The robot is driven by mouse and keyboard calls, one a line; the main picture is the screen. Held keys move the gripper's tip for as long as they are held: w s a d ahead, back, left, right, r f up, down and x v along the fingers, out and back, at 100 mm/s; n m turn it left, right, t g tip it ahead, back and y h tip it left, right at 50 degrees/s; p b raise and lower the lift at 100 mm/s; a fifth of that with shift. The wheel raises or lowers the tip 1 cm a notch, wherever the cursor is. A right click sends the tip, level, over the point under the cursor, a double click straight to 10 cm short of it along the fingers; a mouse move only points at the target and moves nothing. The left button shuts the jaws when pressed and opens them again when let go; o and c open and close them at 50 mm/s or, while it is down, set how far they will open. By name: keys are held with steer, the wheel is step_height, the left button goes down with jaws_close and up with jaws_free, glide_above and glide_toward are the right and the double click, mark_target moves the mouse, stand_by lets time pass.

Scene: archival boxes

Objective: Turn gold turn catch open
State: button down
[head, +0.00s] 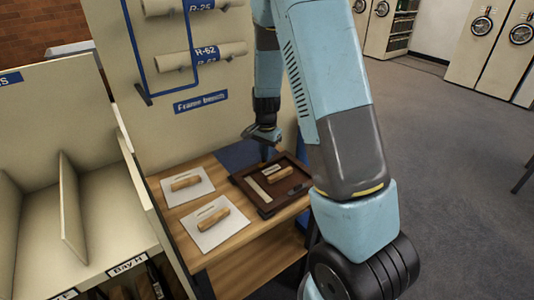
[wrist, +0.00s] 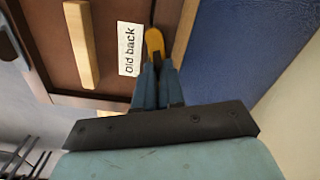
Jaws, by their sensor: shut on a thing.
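A dark brown frame with a raised rim (head: 264,207) lies on the wooden bench. Its back panel carries a wooden bar (wrist: 81,45) and a white label reading "Old back" (wrist: 129,49). The gold turn catch (wrist: 154,40) shows in the wrist view beside the label, close to the frame's edge. My gripper (wrist: 157,68) is shut on the catch, with its blue fingers together at the catch's lower end. In the head view my gripper (head: 265,150) is at the frame's far edge, where the catch is too small to make out.
Two white sheets with wooden-handled tools lie left of the frame, one at the back (head: 187,184) and one in front (head: 205,228). A blue mat (head: 238,154) lies behind the frame. An upright panel labelled "Frame bench" (head: 201,102) rises behind. Open shelving (head: 50,190) stands at left; floor is clear at right.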

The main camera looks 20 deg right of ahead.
steer(key=shift+a+r+m, duration=0.1)
steer(key=shift+m, duration=1.8)
steer(key=c, duration=1.2)
jaws_free()
steer(key=shift+c, duration=0.2)
step_height(320, 180, up, 14)
steer(key=shift+f, duration=0.2)
